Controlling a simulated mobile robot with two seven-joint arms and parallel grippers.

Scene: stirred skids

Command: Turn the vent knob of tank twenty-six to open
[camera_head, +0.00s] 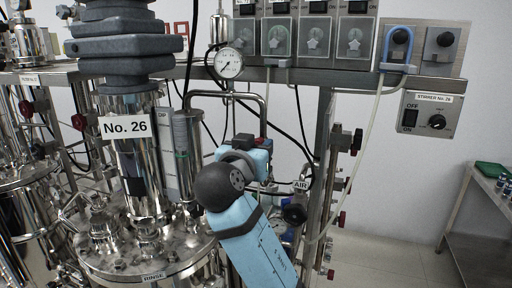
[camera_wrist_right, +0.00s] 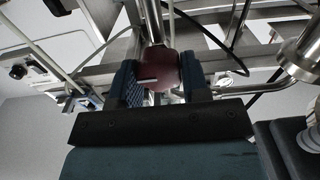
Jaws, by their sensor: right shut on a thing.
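Tank twenty-six (camera_head: 132,165) is a shiny steel vessel at the left of the head view, with a white "No. 26" label (camera_head: 127,127). In the right wrist view, a dark red knob (camera_wrist_right: 158,66) with a pale line on its face sits between the two dark fingers of my right gripper (camera_wrist_right: 160,82). The gripper is shut on it. In the head view my blue right arm rises from the bottom beside the tank, and its wrist largely hides the gripper and this knob. No open or shut marking by the knob is readable. My left gripper is not in view.
A pressure gauge (camera_head: 229,63) and steel pipes stand close above my right wrist. A frame post with several dark red valve handles (camera_head: 355,142) is to the right. The "STIRRER No. 26" box (camera_head: 430,113) hangs on the rail. Open floor lies at the lower right.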

